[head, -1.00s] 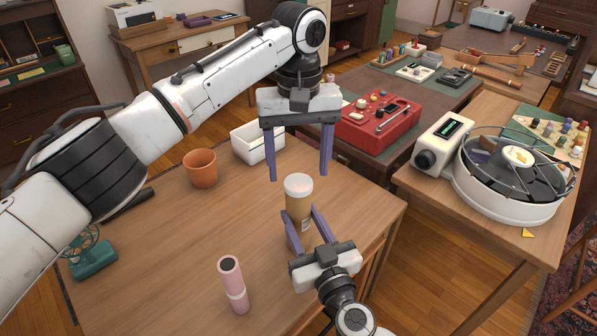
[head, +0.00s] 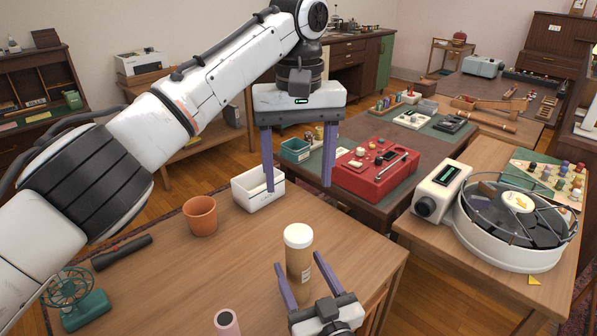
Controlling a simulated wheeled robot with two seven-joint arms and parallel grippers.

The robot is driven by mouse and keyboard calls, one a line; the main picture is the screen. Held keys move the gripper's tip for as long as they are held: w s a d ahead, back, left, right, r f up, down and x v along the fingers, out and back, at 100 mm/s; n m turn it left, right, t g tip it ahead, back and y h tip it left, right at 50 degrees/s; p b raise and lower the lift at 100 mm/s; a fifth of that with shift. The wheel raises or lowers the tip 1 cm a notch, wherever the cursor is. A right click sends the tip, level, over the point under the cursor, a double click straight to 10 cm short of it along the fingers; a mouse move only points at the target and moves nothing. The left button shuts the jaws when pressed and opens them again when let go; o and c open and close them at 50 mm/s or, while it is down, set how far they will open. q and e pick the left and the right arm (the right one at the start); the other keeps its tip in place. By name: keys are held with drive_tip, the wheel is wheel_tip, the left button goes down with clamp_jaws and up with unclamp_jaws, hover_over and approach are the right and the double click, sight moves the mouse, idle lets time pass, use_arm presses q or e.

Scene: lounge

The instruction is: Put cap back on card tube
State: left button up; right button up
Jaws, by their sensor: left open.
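The brown card tube (head: 300,270) stands upright on the wooden table, with the white cap (head: 298,236) sitting level on its top. My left gripper (head: 298,187) is open and empty, pointing down above the cap and clear of it. My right gripper (head: 298,261) is low at the front, with its fingers spread on either side of the tube and gaps visible beside it. The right gripper looks open. The tube's lower end is partly hidden by the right gripper.
On the wooden table (head: 180,270) are a terracotta pot (head: 200,216), a white bin (head: 246,190), a green fan (head: 80,305) and a pink cylinder (head: 227,323) cut by the lower edge. A red toolbox (head: 372,180) and a round white machine (head: 510,250) stand on neighbouring tables.

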drive_tip(key=p+v, duration=0.1)
drive_tip(key=v, duration=0.9)
drive_tip(key=shift+s, duration=0.25)
